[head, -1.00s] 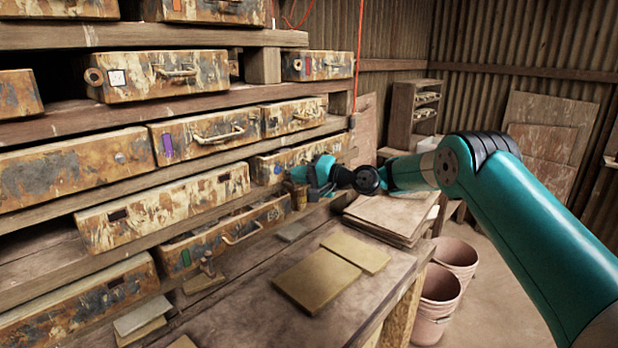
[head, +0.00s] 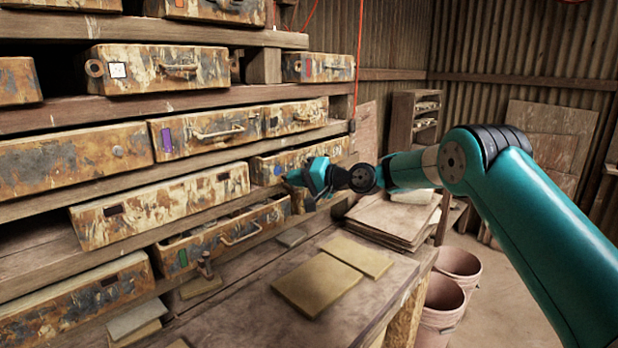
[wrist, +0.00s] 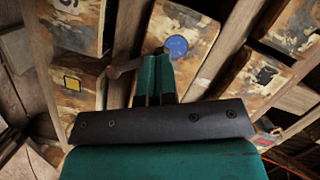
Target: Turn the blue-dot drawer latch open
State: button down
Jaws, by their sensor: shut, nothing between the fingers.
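The blue-dot drawer (head: 300,158) is a rusty, paint-worn front in the shelf rack, right of centre in the head view. Its blue dot (wrist: 177,45) shows clearly in the wrist view, just beyond my fingertips. My gripper (wrist: 158,54) is shut and empty, with its tips close in front of the drawer face beside the dot. A brownish bar that looks like the latch (wrist: 125,68) runs left from the fingertips. I cannot tell whether the fingers touch it, and they partly hide its end. In the head view my gripper (head: 287,178) covers the area around the latch.
A green-marked drawer (head: 225,240) sits below left, its top open. A yellow-marked front (wrist: 80,80) is near the latch in the wrist view. The workbench (head: 255,310) below carries flat tiles (head: 318,284) and stacked boards (head: 390,218). Pink buckets (head: 440,300) stand at right.

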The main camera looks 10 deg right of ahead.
jog(key=shift+s+a+f+n+h+b, duration=0.25)
jog(key=shift+n+b, duration=0.35)
jog(key=shift+b, duration=0.4)
jog(key=shift+s+a+f+n+h+b, duration=0.15)
jog(key=shift+a+n+h+b, duration=0.15)
jog(key=shift+n+b, duration=0.5)
jog(key=shift+s+a+f+n+t+h+b, duration=0.3)
jog(key=shift+n+b, duration=0.4)
jog(key=shift+b, duration=0.65)
jog(key=shift+s+a+f+n+t+h+b, duration=0.15)
jog(key=shift+f+n+h+b, duration=0.4)
jog(key=shift+b, duration=0.75)
jog(key=shift+a+f+b, duration=0.15)
jog(key=shift+f+b, duration=0.05)
jog(key=shift+b, duration=0.5)
dwell(2.9)
